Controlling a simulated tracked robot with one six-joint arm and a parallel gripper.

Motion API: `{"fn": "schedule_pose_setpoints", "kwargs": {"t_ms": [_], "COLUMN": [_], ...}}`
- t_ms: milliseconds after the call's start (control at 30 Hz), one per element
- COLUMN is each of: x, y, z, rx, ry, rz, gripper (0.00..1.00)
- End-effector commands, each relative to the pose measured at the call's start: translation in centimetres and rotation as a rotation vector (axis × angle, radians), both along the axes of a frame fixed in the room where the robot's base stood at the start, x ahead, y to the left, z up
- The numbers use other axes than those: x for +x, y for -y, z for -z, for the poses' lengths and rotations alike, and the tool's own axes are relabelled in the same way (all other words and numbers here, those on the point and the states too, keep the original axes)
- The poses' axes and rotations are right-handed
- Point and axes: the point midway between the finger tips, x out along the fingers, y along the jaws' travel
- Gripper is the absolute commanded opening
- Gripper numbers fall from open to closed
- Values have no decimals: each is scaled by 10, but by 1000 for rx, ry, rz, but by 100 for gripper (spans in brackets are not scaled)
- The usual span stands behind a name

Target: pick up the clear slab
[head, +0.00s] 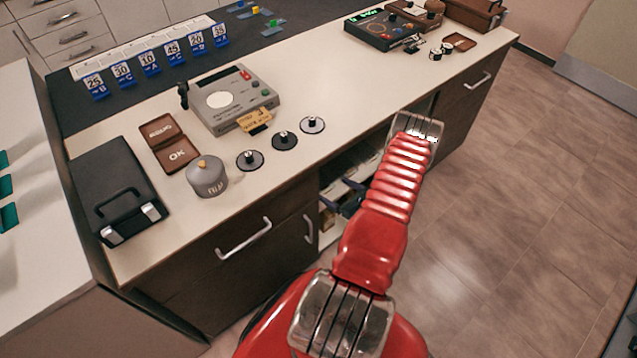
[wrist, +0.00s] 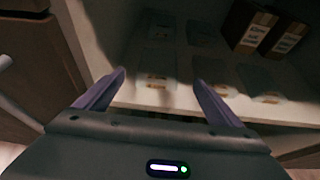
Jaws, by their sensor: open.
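In the wrist view, several faint, see-through slabs with small pale and orange labels lie on a light shelf. One clear slab (wrist: 157,65) lies ahead, between the lines of my fingers. Another clear slab (wrist: 262,78) is to the right. The slabs are dim and their edges are hard to make out. My gripper (wrist: 160,80) is open, with its two purple fingers apart at the front of the shelf and nothing visible held between them.
Two dark boxes with labels (wrist: 264,31) stand at the back right of the shelf. A cabinet door (wrist: 35,75) is close on the left. The counter top (head: 335,95) overhangs the open compartment and carries a grey device (head: 228,100) and several weights.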

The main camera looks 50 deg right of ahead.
Motion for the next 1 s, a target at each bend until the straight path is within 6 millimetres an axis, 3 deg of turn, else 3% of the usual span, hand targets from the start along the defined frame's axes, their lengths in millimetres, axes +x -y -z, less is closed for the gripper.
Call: {"fn": "schedule_pose_setpoints", "kwargs": {"t_ms": [267,733,1000], "x": [35,41,69], "y": [7,9,12], "z": [15,18,30], "rx": [0,0,0], "ry": [0,0,1], "rz": [-1,2,0], "gripper": [88,88,88]}}
